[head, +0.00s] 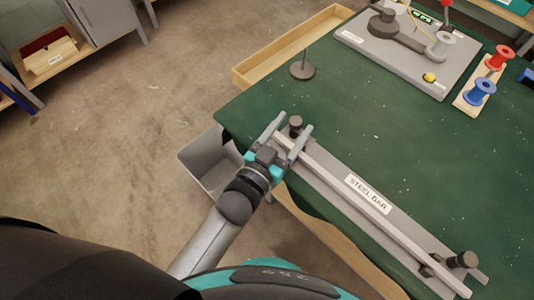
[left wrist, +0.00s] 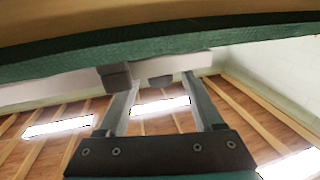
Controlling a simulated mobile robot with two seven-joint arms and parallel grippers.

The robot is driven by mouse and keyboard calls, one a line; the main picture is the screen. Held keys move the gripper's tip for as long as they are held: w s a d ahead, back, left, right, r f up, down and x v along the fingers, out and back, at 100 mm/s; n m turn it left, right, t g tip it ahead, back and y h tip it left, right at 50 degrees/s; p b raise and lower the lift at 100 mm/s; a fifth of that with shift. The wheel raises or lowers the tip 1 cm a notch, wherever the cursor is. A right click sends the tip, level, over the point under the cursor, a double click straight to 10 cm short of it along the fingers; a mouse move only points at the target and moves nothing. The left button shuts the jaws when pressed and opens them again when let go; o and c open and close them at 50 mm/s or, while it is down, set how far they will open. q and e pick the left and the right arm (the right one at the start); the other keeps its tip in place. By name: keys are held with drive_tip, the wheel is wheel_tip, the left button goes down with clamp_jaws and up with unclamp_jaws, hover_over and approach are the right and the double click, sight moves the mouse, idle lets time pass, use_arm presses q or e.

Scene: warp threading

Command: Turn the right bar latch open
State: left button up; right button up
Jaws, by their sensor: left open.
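A long steel bar (head: 350,195) with a "STEEL BAR" label lies on a grey plate along the near edge of the green table. At its lower-right end is the right bar latch (head: 462,260), a dark knob, with a small dark piece beside it on the bar. A similar dark knob (head: 295,122) is at the upper-left end. My left gripper (head: 293,127) is open at that upper-left end, fingers to either side of the knob; contact cannot be told. In the left wrist view my open fingers (left wrist: 158,84) reach toward a pale bar with dark blocks (left wrist: 115,75). My right gripper is out of view.
The green table (head: 400,150) has free cloth behind the bar. A thin upright pin on a round base (head: 302,70), a grey board (head: 410,60), and red and blue spools (head: 480,92) stand farther back. A grey bin (head: 205,165) is below the table's left edge.

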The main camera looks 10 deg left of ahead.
use_arm(q)
drive_tip(key=p+v, duration=0.1)
drive_tip(key=v, duration=1.2)
drive_tip(key=shift+s, duration=0.2)
